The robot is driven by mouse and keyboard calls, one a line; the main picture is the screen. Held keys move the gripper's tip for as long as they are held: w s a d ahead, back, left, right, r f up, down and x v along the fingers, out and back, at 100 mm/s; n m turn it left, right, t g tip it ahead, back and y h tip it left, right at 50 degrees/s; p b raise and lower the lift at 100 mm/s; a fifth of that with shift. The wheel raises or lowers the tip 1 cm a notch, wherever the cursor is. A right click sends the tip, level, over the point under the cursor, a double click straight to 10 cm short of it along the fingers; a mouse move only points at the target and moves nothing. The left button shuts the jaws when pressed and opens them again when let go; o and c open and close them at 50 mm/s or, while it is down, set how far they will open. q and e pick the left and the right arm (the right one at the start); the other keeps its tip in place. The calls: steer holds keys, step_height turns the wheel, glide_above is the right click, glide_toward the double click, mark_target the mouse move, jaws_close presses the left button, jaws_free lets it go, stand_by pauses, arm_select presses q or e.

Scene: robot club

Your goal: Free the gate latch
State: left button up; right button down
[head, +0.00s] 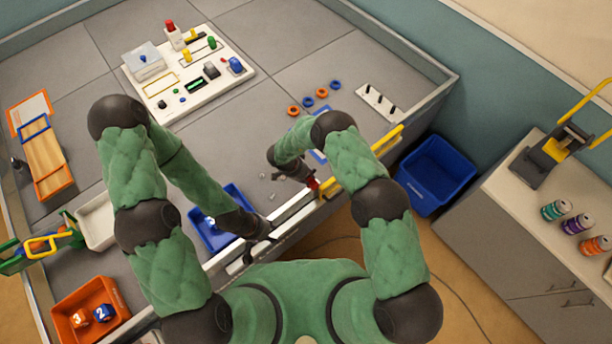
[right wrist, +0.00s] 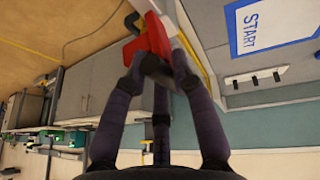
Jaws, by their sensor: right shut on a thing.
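The gate latch is a red piece (head: 314,183) on the arena's front wall, at the near end of the yellow gate bar (head: 372,158). My right gripper (head: 303,179) reaches it from the arena side. In the right wrist view the red latch (right wrist: 150,40) lies between the closed fingertips of my right gripper (right wrist: 154,66), which hold it. The fingers hide part of the latch, and I cannot tell how it sits in its catch. My left gripper (head: 262,234) is low by the front wall, beside the blue tray; its fingers are too small and dark to read.
The blue tray (head: 240,193) stands inside the wall, left of the latch. A blue bin (head: 437,172) is on the floor outside, right of the gate. Rings (head: 307,101) and a pegged white board (head: 381,102) lie farther back. The arena's middle floor is clear.

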stand_by(0.3)
steer(key=c, duration=1.2)
jaws_free()
steer(key=shift+o, duration=1.1)
steer(key=shift+w, duration=0.15)
steer(key=v, duration=1.2)
